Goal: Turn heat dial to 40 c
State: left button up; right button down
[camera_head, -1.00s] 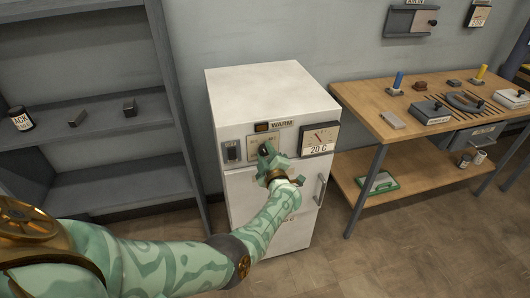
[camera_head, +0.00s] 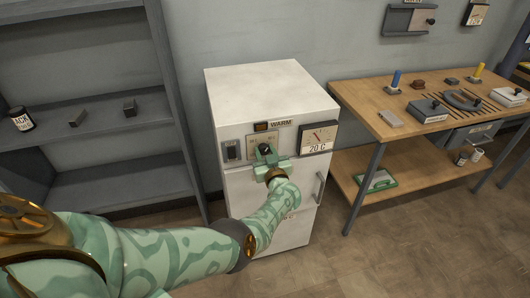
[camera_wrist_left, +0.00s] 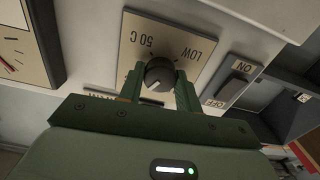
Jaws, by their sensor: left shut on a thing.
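The heat dial is a round dark knob (camera_head: 265,148) on a tan plate (camera_head: 254,142) near the top of the white cabinet (camera_head: 270,88). In the left wrist view the dial (camera_wrist_left: 160,74) sits between my finger pads, and its plate (camera_wrist_left: 190,42) shows "LOW" and "50 C" upside down. My left gripper (camera_head: 266,153) is shut on the dial, one finger on each side. The gauge (camera_head: 318,137) to the right of the dial has a red needle and a "20 C" label. My right gripper is not in view.
An on/off switch (camera_wrist_left: 237,72) is close beside the dial plate; it also shows in the head view (camera_head: 231,150). A cabinet handle (camera_head: 320,187) sticks out. A grey shelf (camera_head: 110,130) stands left, a wooden bench (camera_head: 360,97) right.

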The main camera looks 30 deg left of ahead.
pick_arm(q)
jog(key=shift+d+f+m, duration=0.1)
jog(key=shift+f+m, duration=0.05)
jog(key=shift+m, duration=1.15)
jog(key=o, duration=1)
